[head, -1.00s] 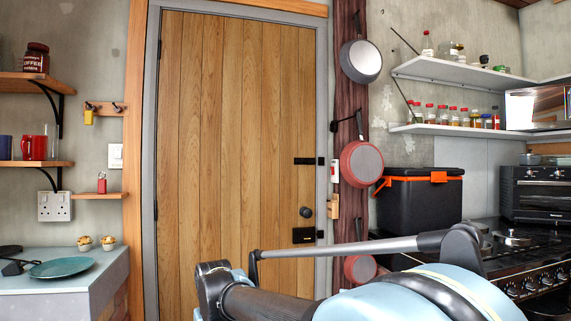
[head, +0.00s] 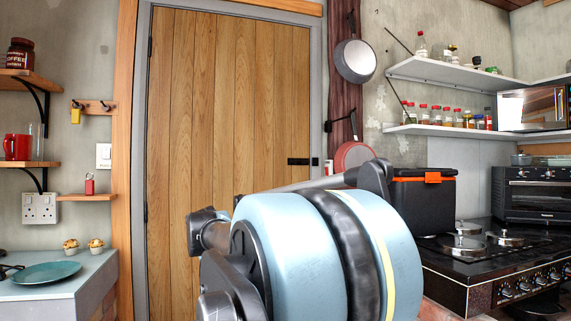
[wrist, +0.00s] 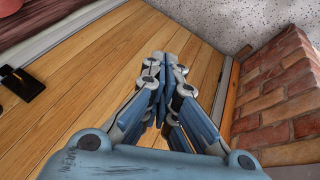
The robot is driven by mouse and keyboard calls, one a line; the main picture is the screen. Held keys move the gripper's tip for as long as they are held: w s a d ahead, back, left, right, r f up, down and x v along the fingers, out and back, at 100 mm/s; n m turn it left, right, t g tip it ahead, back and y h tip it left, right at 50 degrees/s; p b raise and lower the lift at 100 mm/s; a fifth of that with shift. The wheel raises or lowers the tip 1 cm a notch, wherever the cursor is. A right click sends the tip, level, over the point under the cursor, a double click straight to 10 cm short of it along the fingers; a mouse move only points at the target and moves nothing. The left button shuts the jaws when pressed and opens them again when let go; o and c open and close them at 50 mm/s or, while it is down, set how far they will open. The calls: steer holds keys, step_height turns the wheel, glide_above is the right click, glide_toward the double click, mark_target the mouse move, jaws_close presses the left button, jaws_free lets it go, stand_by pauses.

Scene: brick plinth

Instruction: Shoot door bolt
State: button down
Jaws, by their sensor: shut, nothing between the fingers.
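The wooden plank door (head: 225,100) stands shut in its grey frame in the head view. A black bolt (head: 298,161) sits at the door's right edge, beside a small black piece (head: 314,161) at the frame; whether the bolt spans the gap is too small to tell. My arm hides the lower right door in the head view. In the wrist view, my gripper (wrist: 166,62) is shut and empty, in front of the planks (wrist: 85,75). A black fitting (wrist: 27,84) lies at far left there, well apart from the fingers; I cannot tell which fitting it is.
In the wrist view a brick wall (wrist: 280,105) rises close on the right. In the head view, pans (head: 356,61) hang right of the door, a black cool box (head: 422,200) and cooker (head: 480,265) stand right, and a counter (head: 70,285) is at left.

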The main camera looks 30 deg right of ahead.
steer(key=w+d+r+n+t+h, duration=0.1)
steer(key=w+d+r+h, duration=0.2)
steer(key=w+d+r, duration=0.6)
steer(key=w+d+r+n+t+h, duration=0.2)
steer(key=w+d+r, duration=0.7)
steer(key=r, duration=0.9)
steer(key=w+d+r+n+t+h, duration=0.1)
steer(key=w+d+r+h, duration=0.3)
steer(key=w+d+r, duration=0.5)
step_height(320, 180, up, 5)
steer(key=shift+d+r+n+h, duration=0.1)
steer(key=shift+d+n+h, duration=0.3)
steer(key=shift+d, duration=0.4)
glide_toward(291, 161)
steer(key=w, duration=0.3)
steer(key=shift+d, duration=0.3)
steer(key=shift+s+d+f, duration=0.1)
steer(key=shift+s+d, duration=0.05)
steer(key=shift+d, duration=0.4)
steer(key=shift+s+d+f, duration=0.1)
steer(key=shift+d, duration=0.45)
steer(key=shift+s+d+f, duration=0.15)
steer(key=shift+d+f, duration=0.05)
steer(key=shift+d, duration=0.7)
